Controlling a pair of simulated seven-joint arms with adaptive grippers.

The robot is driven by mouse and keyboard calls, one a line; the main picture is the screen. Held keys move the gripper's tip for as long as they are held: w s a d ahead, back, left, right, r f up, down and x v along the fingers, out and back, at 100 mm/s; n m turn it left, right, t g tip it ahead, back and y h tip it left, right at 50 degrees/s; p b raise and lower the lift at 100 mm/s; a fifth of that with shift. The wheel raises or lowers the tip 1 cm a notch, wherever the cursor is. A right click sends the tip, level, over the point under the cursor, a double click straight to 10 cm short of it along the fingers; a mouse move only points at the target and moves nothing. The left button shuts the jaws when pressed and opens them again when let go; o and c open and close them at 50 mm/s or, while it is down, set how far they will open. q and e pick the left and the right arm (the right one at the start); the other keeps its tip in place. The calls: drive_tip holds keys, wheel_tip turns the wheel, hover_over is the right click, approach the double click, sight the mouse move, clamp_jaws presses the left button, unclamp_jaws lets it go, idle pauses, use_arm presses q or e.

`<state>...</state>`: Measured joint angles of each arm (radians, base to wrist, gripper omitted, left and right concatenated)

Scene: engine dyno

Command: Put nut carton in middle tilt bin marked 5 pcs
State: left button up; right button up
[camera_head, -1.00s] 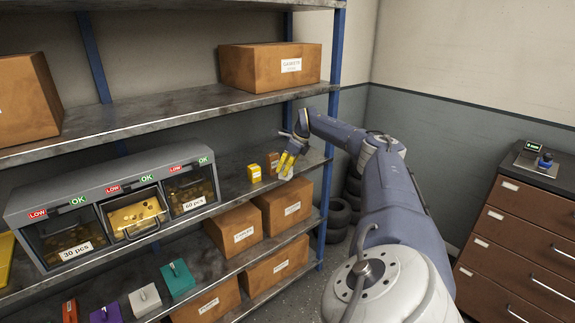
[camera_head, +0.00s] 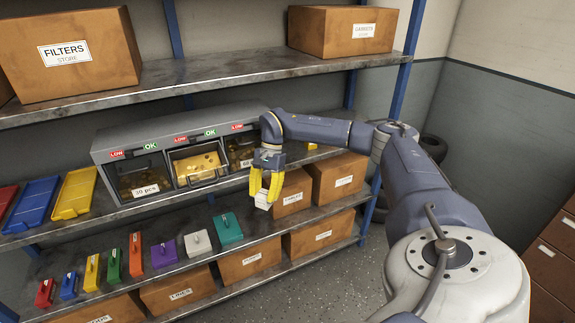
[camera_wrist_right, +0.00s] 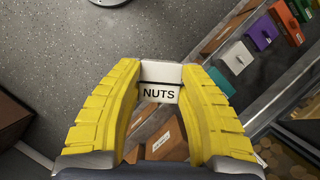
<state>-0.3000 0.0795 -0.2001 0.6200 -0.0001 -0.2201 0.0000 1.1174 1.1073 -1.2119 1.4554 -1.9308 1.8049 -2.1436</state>
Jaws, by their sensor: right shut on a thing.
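My right gripper (camera_head: 266,186) has yellow fingers and is shut on a small white nut carton (camera_head: 262,201). In the right wrist view the carton (camera_wrist_right: 160,93) reads NUTS and sits between the fingertips (camera_wrist_right: 161,100). The gripper points down and holds the carton in the air in front of the shelf, to the right of the middle bin. The middle tilt bin (camera_head: 198,181) is tipped open and shows yellowish contents; its marking is not readable. The left bin (camera_head: 141,180) is marked 30 pcs. The right bin (camera_head: 240,152) is partly hidden by my gripper. My left gripper is not in view.
LOW and OK signs run along the bin unit's grey top (camera_head: 180,130). Blue (camera_head: 33,204) and yellow (camera_head: 75,193) trays lie left of it. Several coloured blocks, including a teal one (camera_head: 228,228), line the shelf below. Brown boxes (camera_head: 337,177) stand lower right.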

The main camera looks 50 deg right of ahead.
drive_tip(key=s+a+r+n+g+h, duration=0.1)
drive_tip(key=s+a+n, duration=0.25)
drive_tip(key=a, duration=0.45)
drive_tip(key=s+a+r+n+g+h, duration=0.1)
drive_tip(key=s+a+r+n, duration=0.1)
drive_tip(key=a+n, duration=0.45)
drive_tip(key=s+a+r+n+g+h, duration=0.1)
drive_tip(key=s+a+n+h, duration=0.15)
drive_tip(key=a, duration=0.65)
drive_tip(key=w+d+r+m+t+y, duration=0.2)
drive_tip(key=w+d+r+m+t, duration=0.1)
drive_tip(key=w+d+r+m, duration=0.5)
drive_tip(key=w+d+r+m+t+y, duration=0.25)
drive_tip(key=w+d+r+m, duration=0.3)
drive_tip(key=r+m, duration=0.5)
drive_tip(key=shift+m+t, duration=0.25)
drive_tip(key=shift+m, duration=0.55)
drive_tip(key=shift+w+d+f, duration=0.4)
drive_tip(key=shift+w+f, duration=0.95)
drive_tip(key=shift+w, duration=0.15)
drive_tip(key=shift+w+d+f, duration=0.4)
drive_tip(key=shift+w+f, duration=0.9)
drive_tip(key=shift+w, duration=0.2)
drive_tip(key=shift+w+d+f, duration=0.4)
drive_tip(key=shift+w+f, duration=0.95)
drive_tip(key=shift+w, duration=0.15)
